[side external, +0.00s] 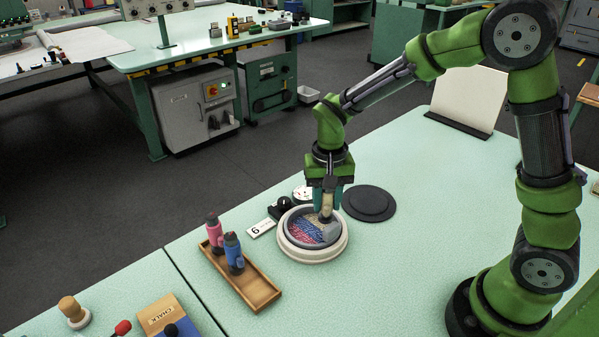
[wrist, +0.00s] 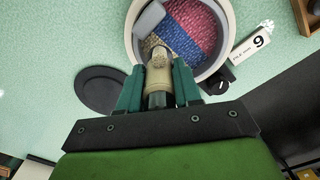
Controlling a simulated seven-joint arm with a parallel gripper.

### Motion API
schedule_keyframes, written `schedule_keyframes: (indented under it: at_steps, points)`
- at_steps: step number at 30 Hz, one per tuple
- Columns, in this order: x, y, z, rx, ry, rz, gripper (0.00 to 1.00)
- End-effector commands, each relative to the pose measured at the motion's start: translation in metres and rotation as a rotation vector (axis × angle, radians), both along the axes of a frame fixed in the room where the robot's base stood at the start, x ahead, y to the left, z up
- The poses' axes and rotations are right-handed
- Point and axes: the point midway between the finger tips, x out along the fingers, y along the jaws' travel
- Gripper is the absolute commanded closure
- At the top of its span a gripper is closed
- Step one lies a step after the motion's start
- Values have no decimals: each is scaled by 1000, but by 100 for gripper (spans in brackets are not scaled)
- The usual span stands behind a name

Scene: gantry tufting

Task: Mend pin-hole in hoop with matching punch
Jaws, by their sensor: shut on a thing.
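The hoop (side external: 315,256) is a round off-white frame lying flat on the pale green table. Its cloth has red, blue and tan tufted areas, clearest in the wrist view (wrist: 228,45). My gripper (side external: 327,199) is shut on an upright tan punch (wrist: 158,82) above the hoop. The punch's lower end is over the tan area (wrist: 153,44); I cannot tell whether it touches. The pin-hole cannot be made out. A pink punch (side external: 213,233) and a blue punch (side external: 234,254) stand in a wooden tray (side external: 262,294) left of the hoop.
A grey piece (wrist: 149,17) lies at the hoop's edge. A chalk box (side external: 160,314) stands at front left.

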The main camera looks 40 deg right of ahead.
Motion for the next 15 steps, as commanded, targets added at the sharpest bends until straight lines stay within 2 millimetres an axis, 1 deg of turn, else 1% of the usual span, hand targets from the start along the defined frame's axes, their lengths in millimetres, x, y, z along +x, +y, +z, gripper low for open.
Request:
schedule_keyframes:
  at_steps: [1, 9, 15]
  points:
    - [1, 0, 5, 0, -4, 0, 91]
    - [1, 0, 27, 1, -4, 0, 91]
    - [1, 0, 40, 0, -4, -1, 91]
